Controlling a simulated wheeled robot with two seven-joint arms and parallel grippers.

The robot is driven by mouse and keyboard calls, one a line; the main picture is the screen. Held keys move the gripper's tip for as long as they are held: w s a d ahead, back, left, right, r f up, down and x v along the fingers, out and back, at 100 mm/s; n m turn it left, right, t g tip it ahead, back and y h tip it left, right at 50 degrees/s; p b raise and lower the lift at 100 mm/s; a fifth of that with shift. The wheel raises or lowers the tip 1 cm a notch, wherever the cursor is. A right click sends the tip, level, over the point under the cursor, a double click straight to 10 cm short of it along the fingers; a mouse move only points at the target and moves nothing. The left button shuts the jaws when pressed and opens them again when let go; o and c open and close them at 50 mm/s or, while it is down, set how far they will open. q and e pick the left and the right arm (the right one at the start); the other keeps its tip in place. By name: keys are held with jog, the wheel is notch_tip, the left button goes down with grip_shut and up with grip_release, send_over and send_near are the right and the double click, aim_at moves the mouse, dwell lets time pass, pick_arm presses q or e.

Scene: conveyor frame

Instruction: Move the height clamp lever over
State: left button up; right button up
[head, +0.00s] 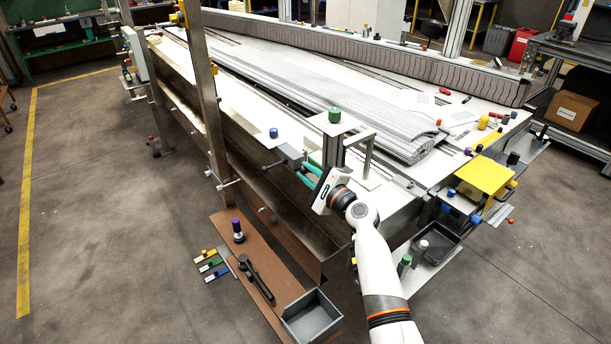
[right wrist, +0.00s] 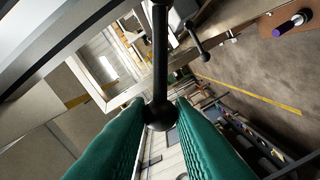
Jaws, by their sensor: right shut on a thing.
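The height clamp lever (right wrist: 160,55) is a black rod with a ball knob at its end in the right wrist view. The teal fingers of my right gripper (right wrist: 160,118) are shut on the ball knob, one on each side of it. In the head view my right gripper (head: 302,173) is at the near side of the conveyor frame, beside the metal post (head: 333,150) with a green knob on top. The lever is small there and hard to tell from the dark parts around the fingertips. My left gripper is not in view.
A brown board (head: 245,240) lies low in front of the frame, with a grey bin (head: 311,318) and a purple-topped knob (head: 237,228). A tall steel upright (head: 205,90) stands left of my arm. Open floor lies at the left.

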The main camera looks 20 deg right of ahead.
jog(key=shift+d+r, duration=0.2)
jog(key=shift+w+d+r+p, duration=0.25)
jog(key=shift+d+r+p, duration=0.2)
jog(key=shift+d+r, duration=0.3)
jog(key=shift+r, duration=0.1)
jog(key=shift+w+d+r, duration=0.25)
jog(key=shift+d+r, duration=0.2)
jog(key=shift+d, duration=0.15)
jog(key=o, duration=0.8)
jog(key=shift+o, duration=0.2)
jog(key=shift+f, duration=0.1)
